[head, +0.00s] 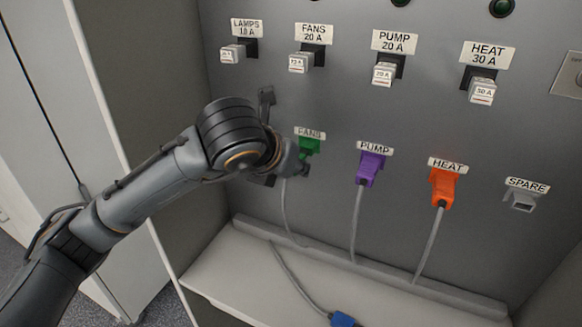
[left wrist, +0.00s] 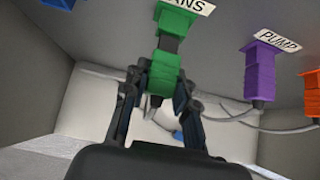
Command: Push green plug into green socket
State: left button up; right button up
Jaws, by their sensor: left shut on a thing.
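The green socket (head: 309,146) sits under the FANS label on the grey panel. It also shows at the top of the left wrist view (left wrist: 177,20). My left gripper (head: 300,168) is just below it. In the left wrist view its two fingers (left wrist: 160,85) are shut on the sides of the green plug (left wrist: 162,70). A dark nose (left wrist: 168,45) spans between the plug's green body and the socket, roughly in line with both. I cannot tell how far the nose enters the socket. The gripper mostly hides the plug in the head view. My right gripper is not in view.
To the right are the purple PUMP plug (head: 370,168), orange HEAT plug (head: 442,187) and grey SPARE socket (head: 522,202). Labelled breakers (head: 298,64) line the panel above. A blue plug (head: 343,319) lies on the white shelf (head: 225,280). A cabinet side wall is at left.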

pick_arm(q)
jog(key=shift+w+d, duration=0.2)
jog(key=shift+w, duration=0.2)
dwell(0.4)
jog(key=shift+b, duration=0.4)
jog(key=shift+b, duration=0.35)
jog(key=shift+w+d+b, duration=0.25)
jog(key=shift+w+b, duration=0.05)
jog(key=shift+w, duration=0.4)
dwell(0.6)
jog(key=o, duration=0.9)
